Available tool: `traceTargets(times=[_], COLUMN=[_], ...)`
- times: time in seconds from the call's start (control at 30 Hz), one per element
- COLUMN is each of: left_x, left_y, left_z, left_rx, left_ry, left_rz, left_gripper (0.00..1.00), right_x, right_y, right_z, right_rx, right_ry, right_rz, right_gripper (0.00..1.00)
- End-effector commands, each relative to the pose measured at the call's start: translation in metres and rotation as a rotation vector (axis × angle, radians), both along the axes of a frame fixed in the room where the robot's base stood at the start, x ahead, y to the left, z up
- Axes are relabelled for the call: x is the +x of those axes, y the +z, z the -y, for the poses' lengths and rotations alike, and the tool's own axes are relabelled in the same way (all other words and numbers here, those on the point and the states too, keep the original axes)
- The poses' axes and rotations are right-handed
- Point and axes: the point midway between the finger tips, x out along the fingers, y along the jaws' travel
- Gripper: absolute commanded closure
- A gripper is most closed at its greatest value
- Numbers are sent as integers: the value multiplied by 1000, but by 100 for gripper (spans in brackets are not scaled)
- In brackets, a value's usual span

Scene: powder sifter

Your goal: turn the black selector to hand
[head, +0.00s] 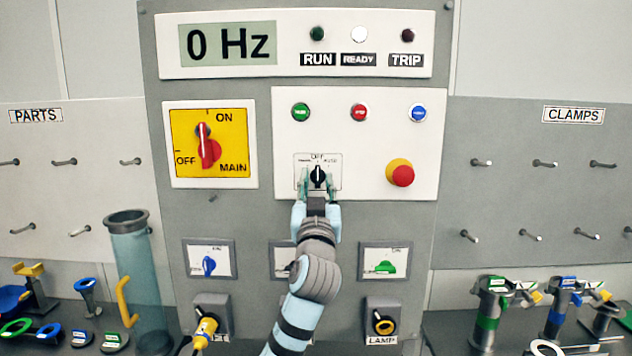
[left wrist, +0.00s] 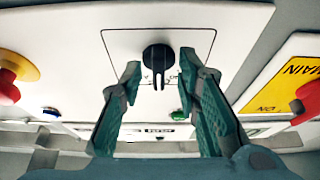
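The black selector (head: 317,176) is on a small white plate on the upper control panel. Its pointer is upright, toward the OFF label at the top; AUTO is at the right, and the left label is too small to read surely. My left gripper (head: 317,184) is in front of it, one finger on each side. In the left wrist view the black selector (left wrist: 158,57) shows between the tips of my open left gripper (left wrist: 160,79), with gaps on both sides. That view is upside down. My right gripper is not in view.
A red mushroom button (head: 401,174) is right of the selector. The yellow main switch (head: 207,150) is left of it. Green, red and blue buttons sit above. The display (head: 228,43) reads 0 Hz. A clear cylinder (head: 134,270) stands at lower left.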

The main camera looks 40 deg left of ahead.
Motion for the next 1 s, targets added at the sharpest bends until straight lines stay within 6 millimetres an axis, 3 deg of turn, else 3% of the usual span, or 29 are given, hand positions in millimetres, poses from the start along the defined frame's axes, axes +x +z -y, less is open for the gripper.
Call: traceTargets(times=[0.13, 0.33, 0.77, 1.0], left_x=[0, 0, -1, -1], left_y=[-1, -1, 0, -2], left_z=[0, 0, 0, 1], left_rx=[1, 1, -1, -47], left_ry=[0, -1, 1, 2], left_rz=[-1, -1, 5, 43], left_gripper=[70, 100, 100, 100], right_x=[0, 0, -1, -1], right_y=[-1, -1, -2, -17], right_z=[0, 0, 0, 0], right_rx=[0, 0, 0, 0], right_ry=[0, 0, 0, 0], right_rz=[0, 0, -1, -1], right_gripper=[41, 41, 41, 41])
